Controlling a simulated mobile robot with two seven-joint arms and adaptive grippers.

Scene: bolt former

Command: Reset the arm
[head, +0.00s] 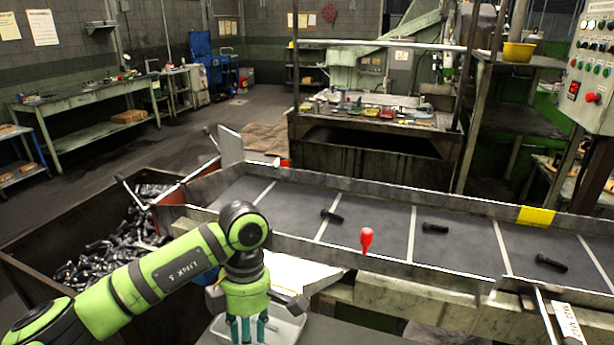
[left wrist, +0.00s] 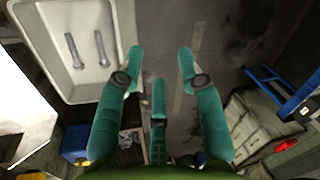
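My left arm reaches in from the left in the head view, and its green gripper (head: 247,330) points down over a pale tray (head: 288,329). In the left wrist view the teal fingers of the left gripper (left wrist: 160,60) are spread apart with nothing between them. The same tray (left wrist: 66,86) lies to the upper left there, beside the fingers, with two bolts (left wrist: 74,50) (left wrist: 101,47) in it. My right arm and gripper are not in view.
A conveyor (head: 385,232) with white dividers carries three dark bolts (head: 332,215) (head: 435,228) (head: 551,263). A red knob (head: 366,239) stands at its near edge. A large bin (head: 30,262) full of bolts is at the left. A control panel (head: 592,70) is at the upper right.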

